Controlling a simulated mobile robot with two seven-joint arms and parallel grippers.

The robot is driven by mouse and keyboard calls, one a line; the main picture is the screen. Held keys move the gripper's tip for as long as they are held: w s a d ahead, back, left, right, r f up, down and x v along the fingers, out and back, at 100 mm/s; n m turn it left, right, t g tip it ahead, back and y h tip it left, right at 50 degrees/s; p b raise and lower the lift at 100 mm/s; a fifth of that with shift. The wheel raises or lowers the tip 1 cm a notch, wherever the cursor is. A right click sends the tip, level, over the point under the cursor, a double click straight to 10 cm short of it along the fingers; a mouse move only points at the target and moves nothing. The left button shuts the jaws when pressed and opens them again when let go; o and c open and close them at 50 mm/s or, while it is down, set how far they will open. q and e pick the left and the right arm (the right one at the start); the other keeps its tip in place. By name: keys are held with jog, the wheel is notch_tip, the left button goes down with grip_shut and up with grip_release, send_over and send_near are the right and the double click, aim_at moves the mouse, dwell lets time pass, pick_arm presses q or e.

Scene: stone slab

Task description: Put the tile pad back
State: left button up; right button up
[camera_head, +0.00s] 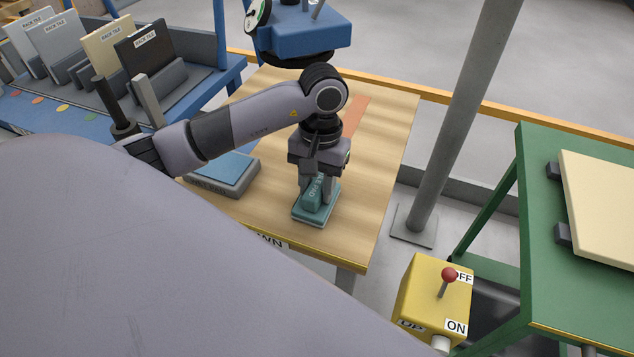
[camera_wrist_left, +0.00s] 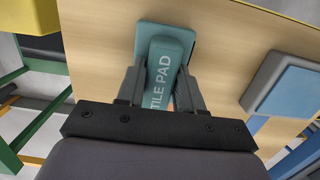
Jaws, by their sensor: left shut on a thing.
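The tile pad (camera_head: 312,212) is a teal block with a raised handle, lettered "TILE PAD" in the left wrist view (camera_wrist_left: 165,55). It is at the front right part of the wooden table (camera_head: 377,140), with its flat base down at or very near the tabletop; I cannot tell whether it touches. My left gripper (camera_head: 317,188) comes down from above and is shut on the pad's handle. In the left wrist view both fingers (camera_wrist_left: 160,88) flank the handle. My right gripper is not in view.
A grey tray with a blue top (camera_head: 225,172) lies left of the pad. An orange-brown strip (camera_head: 354,117) marks the table behind the arm. A blue rack (camera_head: 75,110) holds tiles at the left. A yellow switch box (camera_head: 432,295), a post (camera_head: 455,130) and a green stand (camera_head: 560,270) are at the right.

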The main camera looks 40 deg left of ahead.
aim_at(319, 179)
pick_arm(q)
jog(key=o, duration=0.6)
jog(key=shift+f+b, duration=0.15)
jog(key=shift+b, duration=0.15)
jog(key=o, duration=0.4)
jog(key=shift+r+p, duration=0.35)
jog(key=shift+p, duration=0.1)
notch_tip(319, 179, up, 12)
jog(key=w, duration=0.1)
jog(key=shift+w+a+f, duration=0.15)
jog(key=shift+w+a, duration=0.05)
jog(key=shift+s, duration=0.1)
